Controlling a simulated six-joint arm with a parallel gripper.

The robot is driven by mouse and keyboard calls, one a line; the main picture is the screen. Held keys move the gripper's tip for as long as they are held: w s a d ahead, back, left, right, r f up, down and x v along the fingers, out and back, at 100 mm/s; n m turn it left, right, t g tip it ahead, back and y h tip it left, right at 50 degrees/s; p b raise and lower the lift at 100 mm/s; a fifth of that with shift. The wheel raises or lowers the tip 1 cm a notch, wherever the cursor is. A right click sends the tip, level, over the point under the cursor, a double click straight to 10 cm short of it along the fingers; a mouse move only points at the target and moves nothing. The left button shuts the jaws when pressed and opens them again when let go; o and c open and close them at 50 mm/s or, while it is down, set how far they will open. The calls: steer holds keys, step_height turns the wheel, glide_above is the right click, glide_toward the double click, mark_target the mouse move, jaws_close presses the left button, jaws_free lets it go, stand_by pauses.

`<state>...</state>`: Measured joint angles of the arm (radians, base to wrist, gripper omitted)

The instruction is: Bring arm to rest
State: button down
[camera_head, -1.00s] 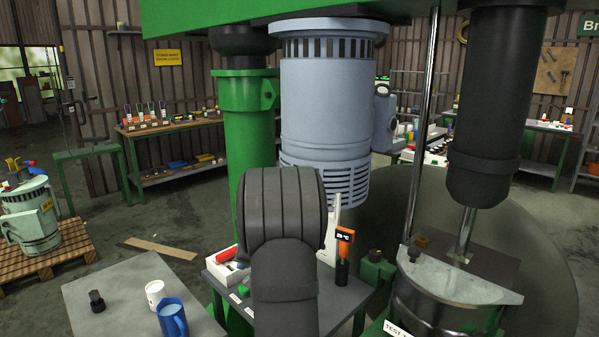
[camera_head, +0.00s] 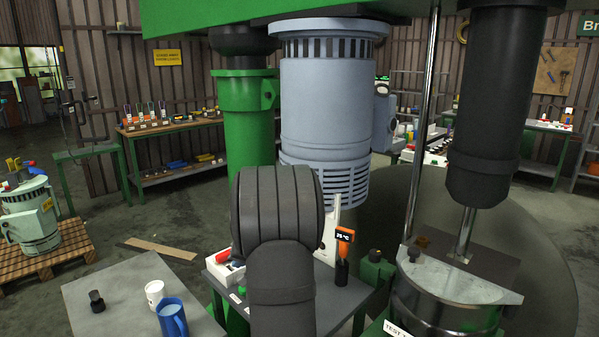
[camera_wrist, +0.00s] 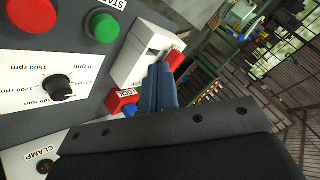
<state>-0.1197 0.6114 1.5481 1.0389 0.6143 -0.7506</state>
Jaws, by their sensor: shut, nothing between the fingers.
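In the wrist view my gripper (camera_wrist: 163,88) has its blue fingers together with nothing between them. It is near a control panel (camera_wrist: 88,60) with a green button (camera_wrist: 104,27), a red button (camera_wrist: 32,15), a black rpm dial (camera_wrist: 56,88) and a clamp label. A red block with a lock label (camera_wrist: 122,102) sits just left of the fingers. I cannot tell whether the fingers touch the panel. In the head view my dark arm (camera_head: 278,220) stands in front of the machine, and it hides the gripper there.
A grey motor (camera_head: 325,105) and green column (camera_head: 247,125) stand close behind my arm. A metal vessel (camera_head: 450,285) is at the right. A grey table (camera_head: 120,300) at the lower left holds a blue mug (camera_head: 172,318), a white cup (camera_head: 155,292) and a small black object (camera_head: 97,301).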

step_height(320, 180, down, 3)
steer(key=shift+r, duration=0.1)
steer(key=shift+d+r+h, duration=0.3)
steer(key=shift+d+r, duration=0.1)
steer(key=shift+r, duration=0.3)
steer(key=s+d+r+m+t+h, duration=0.1)
steer(key=s+d+r+t+h, duration=0.15)
steer(key=d, duration=0.45)
steer(key=s+d+r+m+t+h, duration=0.1)
steer(key=s+d+r+h, duration=0.15)
steer(key=d, duration=0.35)
steer(key=s+d+r+t+h, duration=0.2)
steer(key=s+d+r+t, duration=0.3)
steer(key=r, duration=0.3)
steer(key=shift+s+d, duration=0.65)
steer(key=shift+d, duration=0.15)
steer(key=shift+w, duration=0.1)
